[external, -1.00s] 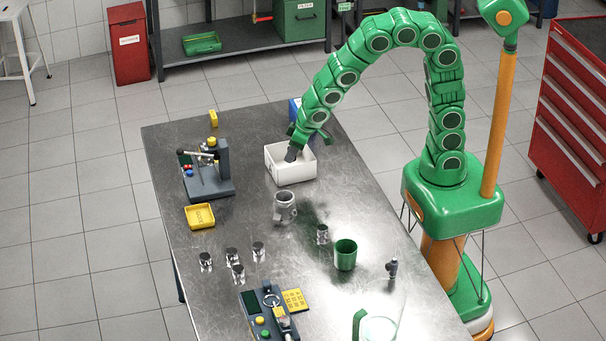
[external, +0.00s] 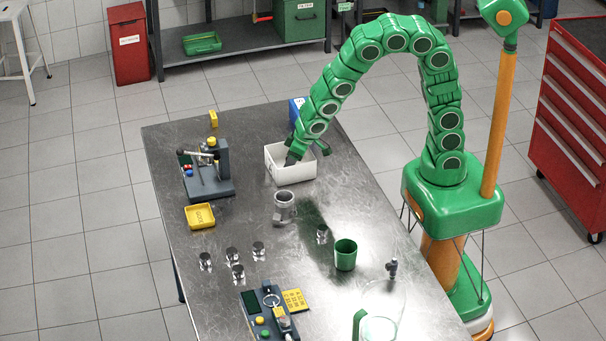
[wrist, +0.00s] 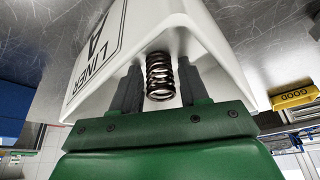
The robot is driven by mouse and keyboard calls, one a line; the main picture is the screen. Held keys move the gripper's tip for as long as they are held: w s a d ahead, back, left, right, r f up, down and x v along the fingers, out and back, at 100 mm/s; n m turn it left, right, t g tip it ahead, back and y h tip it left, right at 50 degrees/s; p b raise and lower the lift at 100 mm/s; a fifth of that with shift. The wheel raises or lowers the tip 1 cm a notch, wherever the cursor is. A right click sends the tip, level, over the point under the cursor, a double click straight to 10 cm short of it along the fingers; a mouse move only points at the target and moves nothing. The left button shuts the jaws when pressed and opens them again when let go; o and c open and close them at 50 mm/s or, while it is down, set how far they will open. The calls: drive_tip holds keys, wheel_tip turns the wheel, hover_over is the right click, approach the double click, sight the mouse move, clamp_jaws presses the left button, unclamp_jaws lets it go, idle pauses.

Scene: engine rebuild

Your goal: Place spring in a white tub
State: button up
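The white tub (external: 293,174) stands on the metal table near its far end. Its wall with a "LINER A" label fills much of the wrist view (wrist: 105,42). The dark coiled spring (wrist: 160,76) shows between my two grey fingers in the wrist view, against the tub's white surface. My gripper (wrist: 161,88) looks open, with narrow gaps beside the spring. In the external view my gripper (external: 292,158) reaches down into the tub, and the spring is hidden there.
A blue bin (external: 296,110) stands behind the tub. A grey fixture (external: 208,172) and a yellow tray (external: 200,216) are to the left. A metal cylinder (external: 285,206) and a green cup (external: 345,255) stand nearer the front. The table to the tub's right is clear.

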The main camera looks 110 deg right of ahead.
drive_tip(key=shift+o, duration=1)
drive_tip(key=shift+r, duration=0.1)
drive_tip(key=v, duration=1.2)
